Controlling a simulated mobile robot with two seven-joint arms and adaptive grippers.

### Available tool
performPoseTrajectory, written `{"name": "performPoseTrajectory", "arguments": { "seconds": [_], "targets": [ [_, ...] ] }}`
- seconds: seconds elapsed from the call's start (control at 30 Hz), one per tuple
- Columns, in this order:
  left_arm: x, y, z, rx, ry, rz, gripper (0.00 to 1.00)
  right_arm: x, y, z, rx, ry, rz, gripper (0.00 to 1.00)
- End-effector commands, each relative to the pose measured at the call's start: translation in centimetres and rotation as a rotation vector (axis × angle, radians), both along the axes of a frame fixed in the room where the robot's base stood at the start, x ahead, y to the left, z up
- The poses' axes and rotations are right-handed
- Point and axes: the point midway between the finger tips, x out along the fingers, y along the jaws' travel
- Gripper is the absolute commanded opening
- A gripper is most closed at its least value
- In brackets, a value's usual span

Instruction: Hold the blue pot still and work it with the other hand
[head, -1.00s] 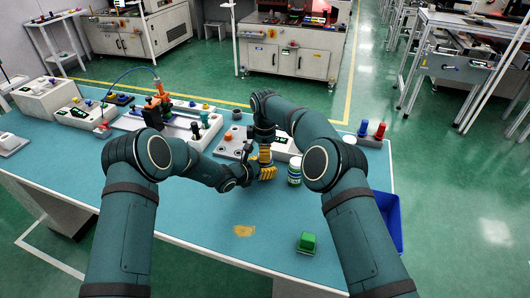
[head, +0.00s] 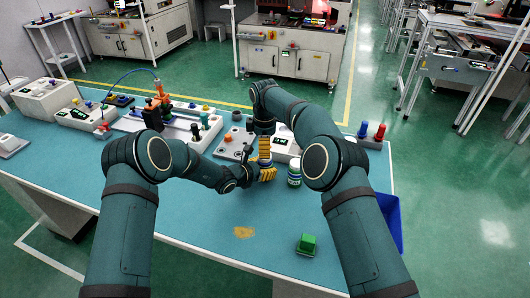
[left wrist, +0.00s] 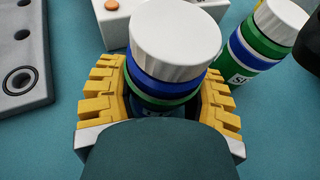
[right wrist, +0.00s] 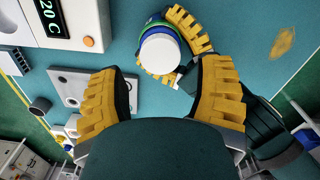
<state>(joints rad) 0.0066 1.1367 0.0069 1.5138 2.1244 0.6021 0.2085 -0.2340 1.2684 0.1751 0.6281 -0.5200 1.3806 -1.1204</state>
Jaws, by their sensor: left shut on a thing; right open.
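The blue pot (left wrist: 168,85) has a ridged silver-white lid, a blue band and a green band. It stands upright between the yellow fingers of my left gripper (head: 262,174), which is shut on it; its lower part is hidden. In the right wrist view the pot's lid (right wrist: 161,54) shows beyond the fingers of my right gripper (right wrist: 160,88). My right gripper is open and empty, above the pot and apart from it. A second pot (left wrist: 258,45), with a green body and blue band, stands just to the right; it also shows in the head view (head: 294,174).
A grey plate with holes (left wrist: 22,62) lies left of the held pot. A white box with a display (right wrist: 75,22) stands behind. A green block (head: 307,243) and a tan patch (head: 244,232) are at the front, a blue bin (head: 388,222) at the right edge. The front-left table is clear.

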Motion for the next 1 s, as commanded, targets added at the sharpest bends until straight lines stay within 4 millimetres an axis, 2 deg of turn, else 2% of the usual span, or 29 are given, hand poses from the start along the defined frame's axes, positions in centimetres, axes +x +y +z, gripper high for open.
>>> {"name": "performPoseTrajectory", "arguments": {
  "seconds": [0.1, 0.33, 0.37, 0.67, 1.0],
  "targets": [
    [0.0, 0.0, 0.0, -0.001, -0.001, 0.000, 0.00, 0.0, 0.0, 0.9, -0.001, 0.001, 0.000, 0.66],
    [0.0, 0.0, 0.0, -0.001, -0.001, 0.000, 0.00, 0.0, 0.0, 1.0, -0.001, 0.002, 0.001, 0.66],
    [0.0, 0.0, 0.0, -0.001, -0.001, 0.000, 0.00, 0.0, 0.0, 1.0, -0.001, 0.002, 0.001, 0.73],
    [0.0, 0.0, 0.0, -0.001, -0.001, 0.000, 0.00, -0.2, -0.2, 1.2, -0.011, 0.017, 0.023, 0.73],
    [0.0, 0.0, 0.1, -0.001, -0.001, 0.000, 0.00, -0.1, -0.1, 3.0, -0.006, 0.015, 0.081, 0.73]
  ]
}}
